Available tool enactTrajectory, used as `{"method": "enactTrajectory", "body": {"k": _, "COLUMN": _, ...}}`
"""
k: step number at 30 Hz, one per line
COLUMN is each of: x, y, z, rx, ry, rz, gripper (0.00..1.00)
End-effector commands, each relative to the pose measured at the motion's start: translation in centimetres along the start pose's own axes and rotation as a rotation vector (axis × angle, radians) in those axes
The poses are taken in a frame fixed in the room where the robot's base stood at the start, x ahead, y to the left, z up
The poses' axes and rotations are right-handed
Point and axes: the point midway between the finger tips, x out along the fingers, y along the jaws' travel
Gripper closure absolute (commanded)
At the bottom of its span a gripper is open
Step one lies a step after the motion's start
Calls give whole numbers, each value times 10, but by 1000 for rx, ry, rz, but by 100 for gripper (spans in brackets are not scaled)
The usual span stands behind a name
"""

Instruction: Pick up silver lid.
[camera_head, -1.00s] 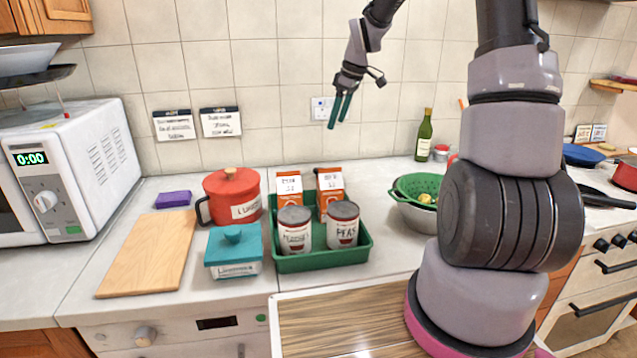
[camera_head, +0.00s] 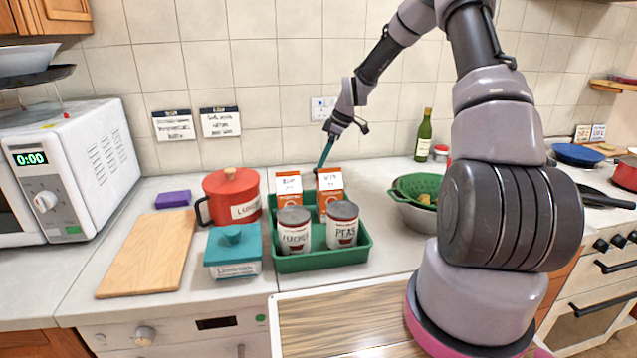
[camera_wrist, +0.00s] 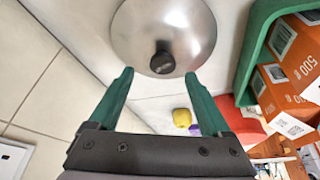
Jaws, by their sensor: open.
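The silver lid (camera_wrist: 165,25) is a round, shiny metal dome with a black knob (camera_wrist: 162,58), seen in the wrist view at the top centre. It lies on the counter beside the green tray (camera_wrist: 248,60). In the head view I cannot see the lid; the cartons and tray probably hide that spot. My gripper (camera_wrist: 158,76) is open and empty, its two green fingers pointing at the lid, with the knob roughly centred between the tips in the picture. In the head view my gripper (camera_head: 323,154) hangs behind the right orange carton (camera_head: 329,187).
The green tray (camera_head: 322,262) holds two orange cartons and two cans (camera_head: 293,232). A red pot (camera_head: 218,187) and a teal-lidded box (camera_head: 233,250) stand left. A green colander (camera_head: 400,190) stands right. The tiled wall (camera_wrist: 30,70) is close to my gripper.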

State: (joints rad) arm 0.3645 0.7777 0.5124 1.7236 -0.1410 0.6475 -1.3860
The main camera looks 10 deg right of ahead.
Motion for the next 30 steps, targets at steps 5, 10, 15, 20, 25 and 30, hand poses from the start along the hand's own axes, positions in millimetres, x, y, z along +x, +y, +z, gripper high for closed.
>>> {"method": "enactTrajectory", "body": {"k": 5, "x": 29, "y": -5, "z": 1, "rx": -1, "ry": -1, "rz": -4, "gripper": 18}}
{"method": "enactTrajectory", "body": {"k": 10, "x": 39, "y": -4, "z": 2, "rx": 1, "ry": -1, "rz": -1, "gripper": 18}}
{"method": "enactTrajectory", "body": {"k": 15, "x": 38, "y": -4, "z": 2, "rx": 1, "ry": -1, "rz": -1, "gripper": 18}}
{"method": "enactTrajectory", "body": {"k": 20, "x": 38, "y": -4, "z": 2, "rx": 1, "ry": -1, "rz": -1, "gripper": 72}}
{"method": "enactTrajectory", "body": {"k": 25, "x": 38, "y": -4, "z": 2, "rx": 1, "ry": 0, "rz": -1, "gripper": 100}}
{"method": "enactTrajectory", "body": {"k": 30, "x": 38, "y": -4, "z": 2, "rx": 1, "ry": 0, "rz": -1, "gripper": 100}}
